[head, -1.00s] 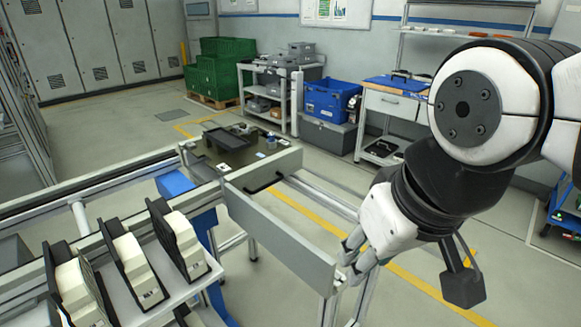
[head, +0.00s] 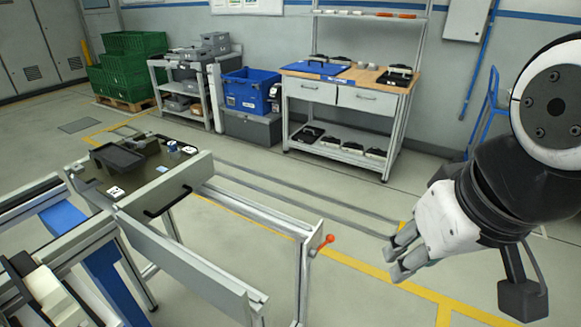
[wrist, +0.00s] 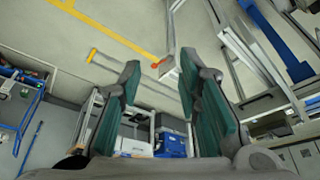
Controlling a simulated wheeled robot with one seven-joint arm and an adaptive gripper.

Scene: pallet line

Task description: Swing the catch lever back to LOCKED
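A grey panel (head: 180,262) and rails stand left of the lever. A pallet-like dark platform (head: 135,170) with a black tray is behind. A workbench (head: 345,95), a blue crate (head: 247,92) and green crates (head: 130,65) line the wall. The floor right of the post is clear.

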